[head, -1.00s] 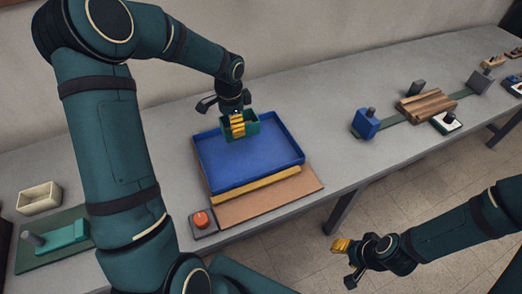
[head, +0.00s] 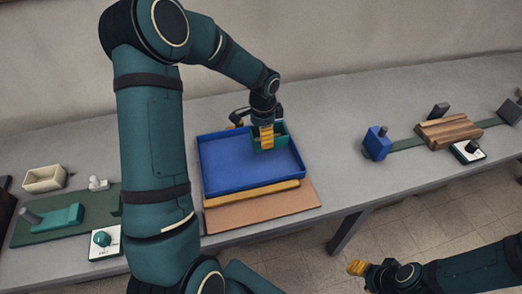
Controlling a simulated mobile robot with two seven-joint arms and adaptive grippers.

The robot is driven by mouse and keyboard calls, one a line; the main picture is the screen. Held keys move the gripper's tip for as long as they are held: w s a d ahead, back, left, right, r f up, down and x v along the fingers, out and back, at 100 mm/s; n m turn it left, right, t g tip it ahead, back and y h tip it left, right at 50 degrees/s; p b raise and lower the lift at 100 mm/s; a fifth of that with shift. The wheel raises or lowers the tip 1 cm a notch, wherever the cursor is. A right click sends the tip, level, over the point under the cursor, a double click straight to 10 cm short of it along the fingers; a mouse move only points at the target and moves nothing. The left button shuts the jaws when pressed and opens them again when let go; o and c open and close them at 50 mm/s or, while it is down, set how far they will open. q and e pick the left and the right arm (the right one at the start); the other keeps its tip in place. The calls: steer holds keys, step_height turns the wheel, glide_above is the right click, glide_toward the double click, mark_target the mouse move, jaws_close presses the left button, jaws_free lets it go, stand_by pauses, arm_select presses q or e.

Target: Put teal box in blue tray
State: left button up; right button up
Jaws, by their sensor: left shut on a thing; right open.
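The teal box (head: 282,130) is an open-topped box at the far right corner of the blue tray (head: 225,178). The box is within the tray's outline; I cannot tell whether its bottom touches the tray floor. My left gripper (head: 267,140) is above the tray and shut on the box, with one yellow fingertip in front of it. The gripper hides part of the box. My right gripper (head: 362,275) is open and empty, low at the right, over the floor beyond the table edge.
A brown board (head: 262,209) with a yellow strip (head: 250,193) lies in front of the tray. A cream box (head: 44,178), a green fixture (head: 60,218) and a knob unit (head: 105,242) stand at the left. A blue block (head: 377,143) and wooden block (head: 447,130) stand at the right.

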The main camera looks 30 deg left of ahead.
arm_select(q)
steer(key=shift+f+b, duration=0.55)
steer(key=shift+f, duration=2.35)
steer(key=shift+f, duration=0.15)
steer(key=o, duration=1.2)
steer(key=shift+r, duration=0.35)
step_height(320, 180, up, 12)
steer(key=p, duration=0.3)
steer(key=shift+f, duration=0.15)
